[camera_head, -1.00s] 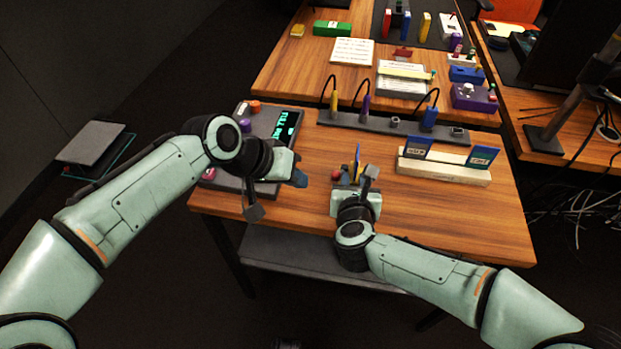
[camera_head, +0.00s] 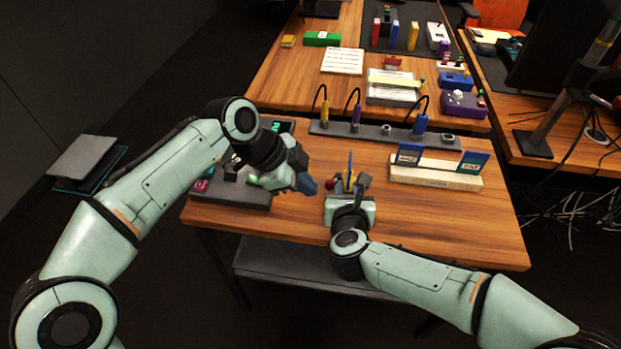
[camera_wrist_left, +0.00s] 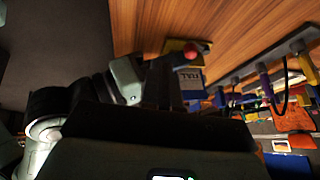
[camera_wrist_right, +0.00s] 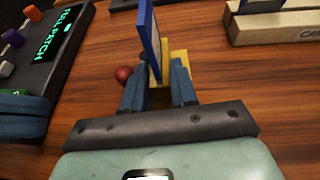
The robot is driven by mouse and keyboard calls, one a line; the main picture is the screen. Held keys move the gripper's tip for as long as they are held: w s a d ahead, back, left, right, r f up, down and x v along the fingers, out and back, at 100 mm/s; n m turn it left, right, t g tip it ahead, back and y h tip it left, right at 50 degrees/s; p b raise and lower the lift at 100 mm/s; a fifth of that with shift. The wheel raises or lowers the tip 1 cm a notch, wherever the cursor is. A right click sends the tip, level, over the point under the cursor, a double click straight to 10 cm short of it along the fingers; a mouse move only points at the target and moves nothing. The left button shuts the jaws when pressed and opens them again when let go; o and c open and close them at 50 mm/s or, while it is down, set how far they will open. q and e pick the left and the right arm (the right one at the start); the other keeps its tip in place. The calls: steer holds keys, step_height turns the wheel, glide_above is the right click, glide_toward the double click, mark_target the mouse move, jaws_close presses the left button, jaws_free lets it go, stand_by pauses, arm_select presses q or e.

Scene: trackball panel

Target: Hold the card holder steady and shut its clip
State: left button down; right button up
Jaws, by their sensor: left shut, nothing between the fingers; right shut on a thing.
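The card holder is a small yellow stand (camera_wrist_right: 178,58) with an upright blue-edged card (camera_wrist_right: 149,38) and a red ball (camera_wrist_right: 124,73) at its left side. My right gripper (camera_wrist_right: 160,88) is shut on its yellow part, from the near side. In the head view the card (camera_head: 350,168) and red ball (camera_head: 330,184) show just beyond that gripper. My left gripper (camera_head: 308,186) is shut and empty, a little left of the red ball and apart from it. The left wrist view shows the red ball (camera_wrist_left: 204,47) and the lettered card (camera_wrist_left: 189,78). The clip's exact position is hard to tell.
A dark panel with a lit screen (camera_wrist_right: 62,35) lies at the left, partly behind my left arm. A long white card rack (camera_head: 435,174) with two blue cards stands at the right. A grey cable strip (camera_head: 370,131) runs behind.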

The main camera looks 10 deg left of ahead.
arm_select(q)
steer(key=w+a+m+h, duration=0.1)
steer(key=a+m, duration=0.2)
steer(key=m, duration=0.2)
steer(key=w+a+m+h, duration=0.1)
steer(key=a+m, duration=0.3)
steer(key=m, duration=0.1)
steer(key=w+a+r+m+h, duration=0.1)
steer(key=a+m, duration=0.2)
steer(key=m, duration=0.2)
steer(key=shift+a+r+m, duration=0.1)
steer(key=shift+a+m, duration=0.2)
steer(key=shift+a, duration=0.05)
steer(key=x, duration=1)
steer(key=shift+d, duration=0.25)
steer(key=shift+w+d+r, duration=0.1)
steer(key=shift+w+d, duration=0.1)
steer(key=shift+d, duration=0.35)
steer(key=shift+w+d+r, duration=0.1)
steer(key=shift+w+d, duration=0.05)
steer(key=shift+d, duration=0.45)
steer(key=shift+w+d+f, duration=0.1)
steer(key=shift+w+d, duration=0.05)
steer(key=shift+d, duration=0.4)
